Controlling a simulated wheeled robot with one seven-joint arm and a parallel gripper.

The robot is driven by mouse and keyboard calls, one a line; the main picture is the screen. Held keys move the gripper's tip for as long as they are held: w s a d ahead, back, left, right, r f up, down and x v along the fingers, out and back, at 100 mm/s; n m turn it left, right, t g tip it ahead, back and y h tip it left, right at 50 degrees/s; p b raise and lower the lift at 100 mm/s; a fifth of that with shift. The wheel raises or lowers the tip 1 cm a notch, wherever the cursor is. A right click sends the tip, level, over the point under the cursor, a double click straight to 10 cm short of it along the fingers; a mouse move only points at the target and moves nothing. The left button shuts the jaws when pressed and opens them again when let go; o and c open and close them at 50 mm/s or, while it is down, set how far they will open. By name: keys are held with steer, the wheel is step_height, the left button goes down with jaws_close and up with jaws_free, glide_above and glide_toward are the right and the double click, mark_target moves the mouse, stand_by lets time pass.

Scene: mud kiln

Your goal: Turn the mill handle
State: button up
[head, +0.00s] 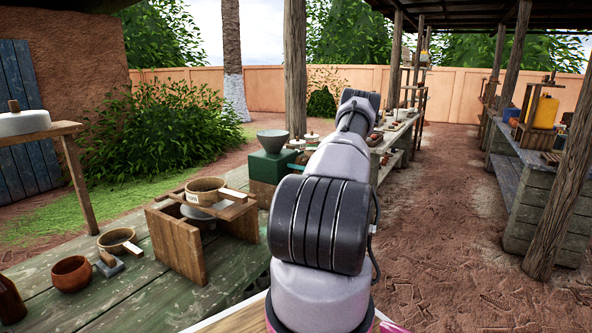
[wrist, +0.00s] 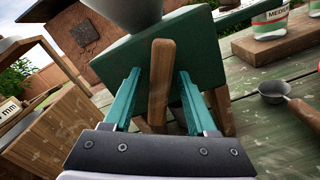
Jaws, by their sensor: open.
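The mill has a green body (head: 272,166) with a grey cone hopper (head: 272,140) on top. In the wrist view the green body (wrist: 200,50) fills the upper middle and the hopper (wrist: 125,10) is cut off by the top edge. The wooden mill handle (wrist: 160,95) stands almost upright in front of the body. My gripper (wrist: 159,74) is open, with one teal finger on each side of the handle and a visible gap on both sides. In the head view my arm hides the gripper and the handle.
On the green plank table (head: 130,290) stand a wooden frame with a sieve (head: 205,187) across it, a second sieve (head: 117,240) and a brown bowl (head: 71,273). In the wrist view a small metal scoop (wrist: 273,90) and a labelled jar (wrist: 270,20) are at right.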

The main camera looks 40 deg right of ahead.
steer(key=v, duration=1)
steer(key=shift+s, duration=0.25)
steer(key=shift+d, duration=0.1)
steer(key=w+a+r+n+g+y, duration=0.1)
steer(key=a+r+n+g, duration=0.5)
steer(key=a+r, duration=0.55)
steer(key=w+a+r+n+g+y, duration=0.25)
steer(key=a+r+n, duration=0.5)
steer(key=a, duration=0.75)
steer(key=s+a+r+n+g+h, duration=0.35)
steer(key=s+a+r+n, duration=0.45)
steer(key=a, duration=0.6)
steer(key=s+a+r+n+t+h, duration=0.1)
steer(key=s+a+r+n, duration=0.1)
steer(key=s, duration=0.6)
steer(key=s+a+r+n+h, duration=0.2)
steer(key=s+a+n, duration=0.2)
steer(key=s, duration=0.4)
steer(key=s+a+r+n+t+h, duration=0.1)
steer(key=s+a+n, duration=0.3)
steer(key=s, duration=0.4)
steer(key=shift+s+r+n+t+h, duration=0.3)
steer(key=shift+r+n+h, duration=0.2)
steer(key=shift+r+n, duration=0.3)
